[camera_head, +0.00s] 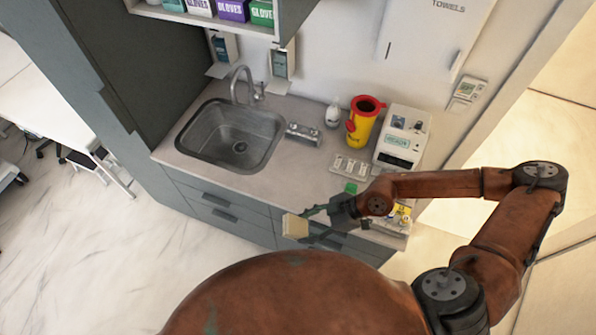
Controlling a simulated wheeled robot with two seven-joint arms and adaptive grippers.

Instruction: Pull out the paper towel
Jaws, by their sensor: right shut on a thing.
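A white wall-mounted towel dispenser (432,40), marked "TOWELS", hangs at the top right and is cut off by the picture's upper edge. No towel clearly shows hanging from it. My right gripper (309,225) is in front of the counter's front edge, well below and left of the dispenser. It is shut on a small, pale cream, block-like thing (295,226). I cannot tell whether this is the paper towel. My left gripper is not in view.
The counter holds a sink (232,135) with a tap, a white bottle (333,114), a yellow bin with a red top (364,122) and a white device (403,138). Small items lie near my right forearm. Glove boxes (233,9) sit on the upper shelf. Open floor lies left.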

